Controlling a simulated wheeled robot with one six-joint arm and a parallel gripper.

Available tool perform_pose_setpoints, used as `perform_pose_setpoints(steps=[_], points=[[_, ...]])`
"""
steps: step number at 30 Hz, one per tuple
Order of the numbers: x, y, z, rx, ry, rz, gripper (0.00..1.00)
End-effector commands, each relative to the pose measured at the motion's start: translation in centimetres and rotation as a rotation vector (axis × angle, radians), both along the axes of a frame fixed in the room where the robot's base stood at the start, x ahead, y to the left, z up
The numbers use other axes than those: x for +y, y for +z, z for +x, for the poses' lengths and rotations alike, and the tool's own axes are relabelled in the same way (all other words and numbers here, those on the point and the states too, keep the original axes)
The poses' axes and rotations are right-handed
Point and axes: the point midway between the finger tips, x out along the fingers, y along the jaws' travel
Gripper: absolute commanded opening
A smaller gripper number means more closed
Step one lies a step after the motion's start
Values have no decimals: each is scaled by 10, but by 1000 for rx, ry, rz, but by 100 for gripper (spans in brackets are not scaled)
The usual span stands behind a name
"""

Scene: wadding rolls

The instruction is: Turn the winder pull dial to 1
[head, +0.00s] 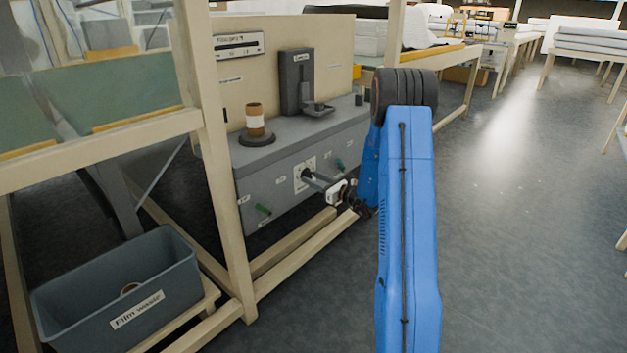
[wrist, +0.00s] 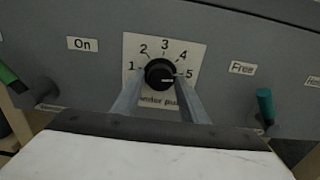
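The winder pull dial (wrist: 160,72) is a round black knob on a white plate (wrist: 190,50) numbered 1 to 5, with 1 at the left and 5 at the right. Its white mark points right, near the 5. The plate also shows in the head view (head: 299,180) on the front of the grey machine box (head: 270,185). My gripper (wrist: 161,78) faces the dial, one finger on each side of it, with small gaps visible between fingers and knob. It looks open. In the head view my gripper (head: 312,178) reaches the plate, and the dial is mostly hidden behind it.
A green lever (wrist: 10,80) by the "On" label is left of the dial; a teal lever (wrist: 265,104) by "Free" is right. A brown spool (head: 255,125) stands on the box. A wooden post (head: 215,150) and a grey bin (head: 120,290) are at left. Floor at right is clear.

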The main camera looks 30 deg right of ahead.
Motion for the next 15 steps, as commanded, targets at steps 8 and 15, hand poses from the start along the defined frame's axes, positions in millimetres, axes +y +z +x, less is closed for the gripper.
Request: perform_pose_setpoints(steps=[8,15], points=[[0,0,0,-1,0,-2,9],[0,0,0,-18,1,-51,9]])
